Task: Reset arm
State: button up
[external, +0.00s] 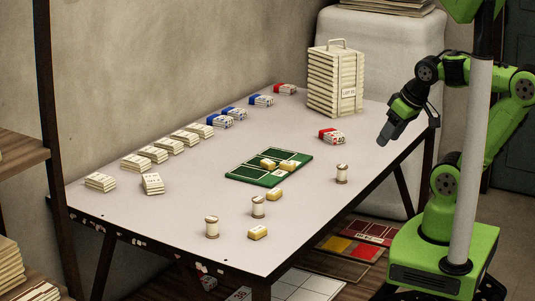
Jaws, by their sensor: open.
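My gripper (385,138) hangs at the end of my green and black arm, above the right edge of the white table (190,230). It is open and points down and to the left. It holds nothing and touches nothing that I can see. The red-banded bundle (331,136) lies on the table to its left. My arm is bent at the elbow, with its base on the right. The fingertips are small and their gap is hard to make out.
A green board (247,172) with yellow blocks (287,166) lies mid-table. Small white cylinders (341,174) stand nearby. Folded stacks (136,162) line the back left. A tall cream stack (322,82) stands at the far end. A pale pole (472,150) stands close to my arm.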

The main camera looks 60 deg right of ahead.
jog(key=shift+s+a+f+n, duration=0.2)
jog(key=shift+s+f+n, duration=0.4)
jog(key=shift+s+n, duration=0.35)
jog(key=shift+o, duration=0.5)
notch_tip(320, 180, up, 15)
jog(key=p, duration=1.4)
jog(key=shift+w+p, duration=0.15)
jog(key=shift+p, duration=0.2)
jog(key=shift+f+b, duration=0.4)
jog(key=shift+f, duration=0.05)
